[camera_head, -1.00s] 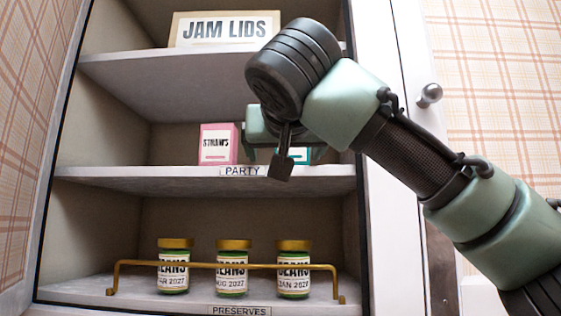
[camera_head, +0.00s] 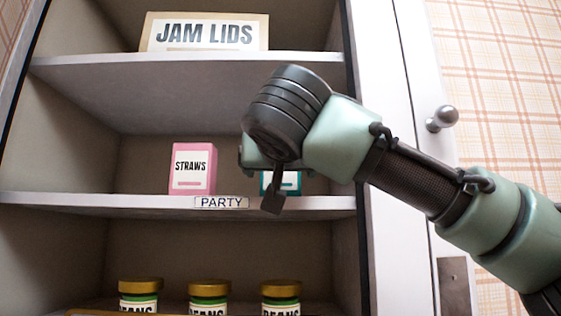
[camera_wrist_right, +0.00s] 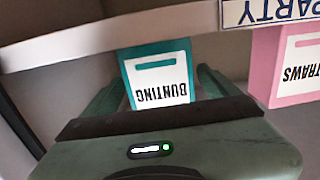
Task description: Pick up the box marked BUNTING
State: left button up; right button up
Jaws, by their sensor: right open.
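The BUNTING box is teal with a white label and stands on the middle shelf, marked PARTY. In the head view its lower front (camera_head: 290,183) shows, and my right gripper and wrist hide the rest. In the right wrist view, which is upside down, the BUNTING box (camera_wrist_right: 157,73) faces me with its label readable. My right gripper (camera_wrist_right: 160,84) is open, with one finger toward each side of the box. I cannot tell whether either finger touches it. My left gripper is not in view.
A pink STRAWS box (camera_head: 193,169) stands left of the BUNTING box, with a gap between. The shelf edge (camera_head: 110,201) carries a PARTY label (camera_head: 221,202). A JAM LIDS box (camera_head: 205,33) is above, and green jars (camera_head: 209,295) are below. A cabinet side panel is at right.

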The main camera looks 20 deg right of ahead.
jog(key=shift+w, duration=0.3)
jog(key=shift+s, duration=0.25)
jog(key=c, duration=1.6)
jog(key=shift+o, duration=0.2)
jog(key=shift+r, duration=0.15)
